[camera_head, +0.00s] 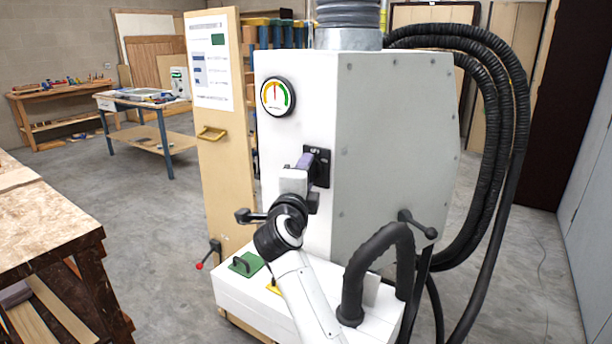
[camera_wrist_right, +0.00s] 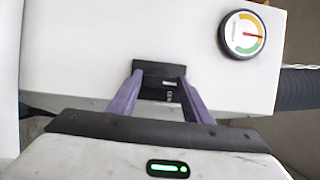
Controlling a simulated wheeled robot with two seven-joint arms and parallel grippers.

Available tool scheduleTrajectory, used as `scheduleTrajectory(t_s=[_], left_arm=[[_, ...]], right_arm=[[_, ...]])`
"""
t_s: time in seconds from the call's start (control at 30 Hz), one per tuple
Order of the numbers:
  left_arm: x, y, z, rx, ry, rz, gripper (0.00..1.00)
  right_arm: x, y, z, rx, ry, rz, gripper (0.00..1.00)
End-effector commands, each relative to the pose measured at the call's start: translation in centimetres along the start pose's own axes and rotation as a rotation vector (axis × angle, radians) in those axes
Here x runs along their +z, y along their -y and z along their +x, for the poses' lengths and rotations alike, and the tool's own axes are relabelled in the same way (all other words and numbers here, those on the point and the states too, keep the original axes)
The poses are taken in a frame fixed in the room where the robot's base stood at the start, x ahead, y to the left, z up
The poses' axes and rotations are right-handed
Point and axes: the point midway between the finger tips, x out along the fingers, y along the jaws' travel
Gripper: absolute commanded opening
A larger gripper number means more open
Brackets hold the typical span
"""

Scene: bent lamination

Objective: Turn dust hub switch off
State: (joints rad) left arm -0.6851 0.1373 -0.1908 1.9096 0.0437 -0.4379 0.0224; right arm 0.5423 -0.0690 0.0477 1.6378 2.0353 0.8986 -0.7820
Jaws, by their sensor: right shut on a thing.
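The dust hub (camera_head: 390,150) is a large white cabinet in the middle of the head view. Its switch (camera_head: 322,168) is a black plate on the front face, partly hidden behind my right gripper (camera_head: 304,162). In the right wrist view the black switch (camera_wrist_right: 158,68) lies between the purple fingers of my right gripper (camera_wrist_right: 160,82). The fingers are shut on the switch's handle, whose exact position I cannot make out. My left gripper is in neither view.
A round gauge (camera_head: 277,97) sits above the switch, its red needle pointing up in the head view. Thick black hoses (camera_head: 515,120) hang at the right. A wooden panel (camera_head: 222,170) stands left of the hub, and a workbench (camera_head: 45,225) is at the left edge.

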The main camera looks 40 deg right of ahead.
Motion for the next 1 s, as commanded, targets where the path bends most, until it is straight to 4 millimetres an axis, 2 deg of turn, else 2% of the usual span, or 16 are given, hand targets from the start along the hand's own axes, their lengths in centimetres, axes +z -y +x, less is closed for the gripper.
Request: scheduleTrajectory(t_s=[0.57,0.6,0.7,1.0], left_arm=[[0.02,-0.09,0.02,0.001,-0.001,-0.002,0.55],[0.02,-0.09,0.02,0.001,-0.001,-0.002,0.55],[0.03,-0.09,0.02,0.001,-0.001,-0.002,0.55],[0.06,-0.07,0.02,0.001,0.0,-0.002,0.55]], right_arm=[[0.01,-0.17,-0.03,0.019,-0.001,-0.039,0.22],[0.01,-0.17,-0.03,0.019,-0.001,-0.039,0.46],[0.01,-0.15,-0.03,0.018,-0.001,-0.038,0.63],[0.01,-0.04,-0.09,0.015,-0.001,-0.036,0.63]])
